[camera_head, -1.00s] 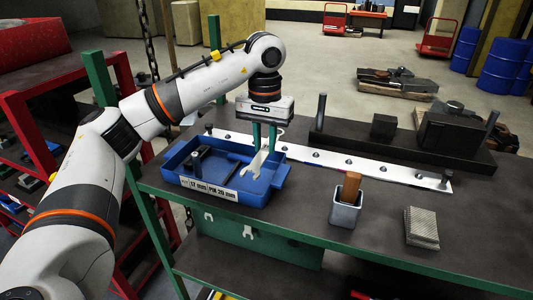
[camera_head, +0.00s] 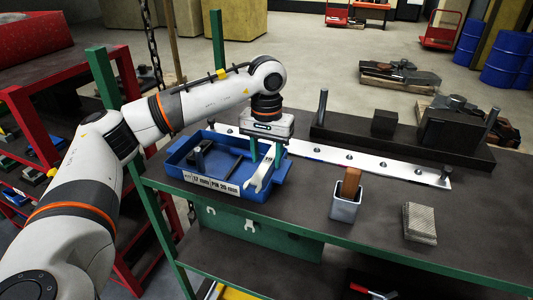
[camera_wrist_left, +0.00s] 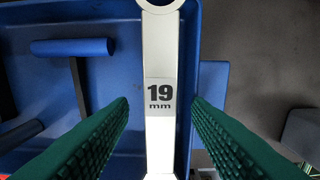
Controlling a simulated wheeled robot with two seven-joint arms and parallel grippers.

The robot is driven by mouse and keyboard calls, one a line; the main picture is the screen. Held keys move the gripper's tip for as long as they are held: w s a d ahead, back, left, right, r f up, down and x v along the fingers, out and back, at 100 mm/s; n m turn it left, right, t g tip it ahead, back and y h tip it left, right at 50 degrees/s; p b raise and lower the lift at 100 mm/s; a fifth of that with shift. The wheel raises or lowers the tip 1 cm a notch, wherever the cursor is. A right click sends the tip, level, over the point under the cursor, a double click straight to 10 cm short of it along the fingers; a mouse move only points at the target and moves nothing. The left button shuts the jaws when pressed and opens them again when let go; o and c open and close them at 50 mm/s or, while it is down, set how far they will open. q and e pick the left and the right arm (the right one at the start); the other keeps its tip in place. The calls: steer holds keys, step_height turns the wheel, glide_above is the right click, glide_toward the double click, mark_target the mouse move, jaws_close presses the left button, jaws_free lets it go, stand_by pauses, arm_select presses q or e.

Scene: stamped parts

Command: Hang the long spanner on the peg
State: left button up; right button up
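The long spanner is pale and marked 19 mm. In the head view the spanner (camera_head: 264,172) slants at the right end of the blue tray (camera_head: 172,164), its open jaw low over the front rim. In the left wrist view the spanner (camera_wrist_left: 160,65) runs lengthwise between the green fingers, its ring end cut off at the top. My left gripper (camera_head: 267,160) points down over it with the fingers apart. In the wrist view the gripper (camera_wrist_left: 160,105) shows a gap on the left side of the shank; contact on the right is unclear. My right gripper is not in view.
Dark parts (camera_head: 200,155) lie in the tray. Behind it are a white strip (camera_head: 345,160) with small pins and a dark base with an upright pin (camera_head: 322,107). A grey cup (camera_head: 345,205) and a ribbed block (camera_head: 420,222) stand to the right. A green panel (camera_head: 285,238) hangs below.

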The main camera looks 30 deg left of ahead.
mark_target(268, 163)
arm_select(q)
steer(key=shift+r+p, duration=0.2)
steer(key=shift+p, duration=0.1)
steer(key=r+b, duration=0.1)
steer(key=b, duration=0.1)
steer(key=r+b, duration=0.1)
steer(key=r, duration=0.1)
steer(key=shift+d+r+b, duration=0.2)
steer(key=shift+r+b, duration=0.1)
steer(key=shift+b, duration=0.1)
step_height(268, 163, up, 8)
steer(key=shift+p, duration=0.35)
